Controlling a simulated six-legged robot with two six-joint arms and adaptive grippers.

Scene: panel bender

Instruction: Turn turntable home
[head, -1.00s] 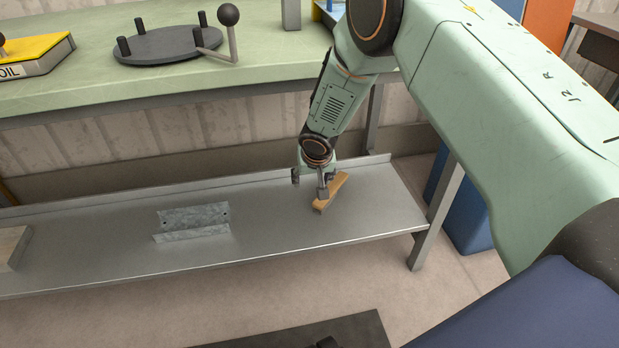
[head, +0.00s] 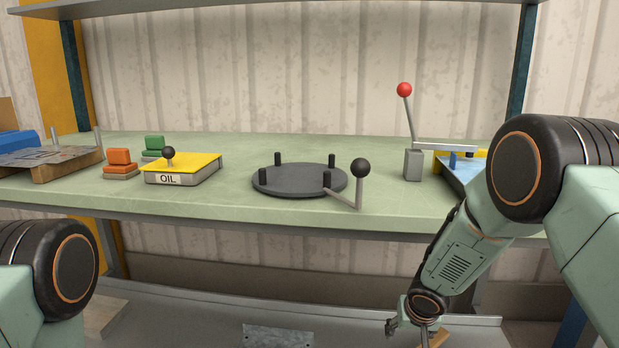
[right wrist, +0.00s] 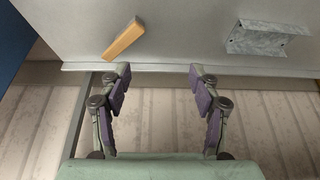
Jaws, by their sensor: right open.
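The turntable (head: 300,181) is a dark grey disc with several short black pegs, lying flat on the green bench. Its crank handle with a black ball (head: 360,168) sticks out at the front right, over the bench's front edge. My right gripper (head: 408,325) is low in front of the bench, over the metal lower shelf and well below the turntable. In the right wrist view its fingers (right wrist: 160,85) are apart with nothing between them. Of my left arm only a joint shows at the lower left; its gripper is out of view.
On the green bench top (head: 230,205), a yellow OIL box (head: 190,172) and an orange block (head: 120,165) stand left of the turntable. A red-knobbed lever (head: 405,90) stands to its right. On the lower shelf lie a wooden piece (right wrist: 125,38) and a galvanized bracket (right wrist: 268,40).

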